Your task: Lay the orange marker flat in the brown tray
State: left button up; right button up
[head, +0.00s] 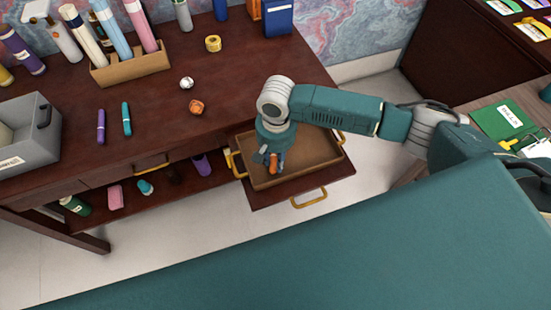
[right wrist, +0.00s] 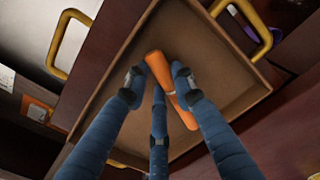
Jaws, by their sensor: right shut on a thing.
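The orange marker (head: 276,164) is at the left part of the brown tray (head: 316,152). My right gripper (head: 267,158) is over the tray, pointing down, and is shut on the marker. In the right wrist view the marker (right wrist: 158,66) lies between the blue fingertips of my right gripper (right wrist: 157,80), with the brown tray (right wrist: 225,83) behind it. Whether the marker touches the tray floor I cannot tell. The gripper hides part of the marker. My left gripper is not in view.
On the desk are a pale wooden holder (head: 131,68) with tubes, a grey box (head: 38,148), purple (head: 101,127) and teal (head: 127,118) markers, and an orange lump (head: 196,107). The tray's right part is bare.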

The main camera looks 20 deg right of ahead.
jog(key=shift+f, duration=0.3)
jog(key=shift+f, duration=0.1)
jog(key=o, duration=0.9)
notch_tip(320, 180, up, 12)
jog(key=b, duration=0.1)
